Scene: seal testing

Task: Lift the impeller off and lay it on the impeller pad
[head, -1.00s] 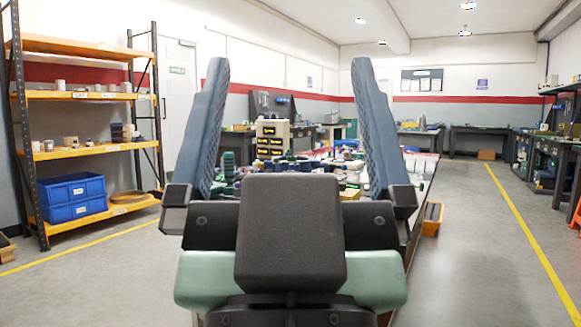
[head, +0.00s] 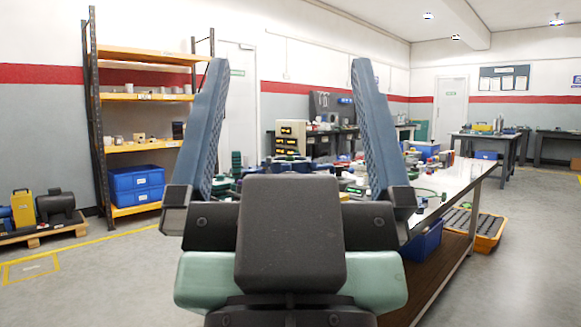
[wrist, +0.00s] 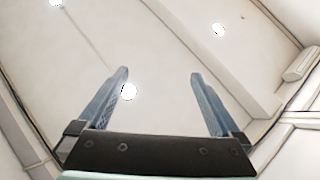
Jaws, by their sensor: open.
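My gripper (head: 285,125) is open and empty, pointing up in front of the head camera. Its two blue fingers stand wide apart. In the wrist view my gripper (wrist: 158,100) shows only the ceiling and lights beyond its fingers. Behind my gripper, a workbench (head: 480,172) bears many small green, red, white and dark parts. I cannot pick out the impeller or the impeller pad among them. My gripper hides much of the bench top.
Shelving with orange boards (head: 145,97) and blue bins (head: 136,180) stands at the left. A pallet (head: 45,235) with a yellow item is at far left. A blue bin (head: 424,240) sits under the bench, an orange-edged tray (head: 478,228) on the floor beyond. Floor at right is clear.

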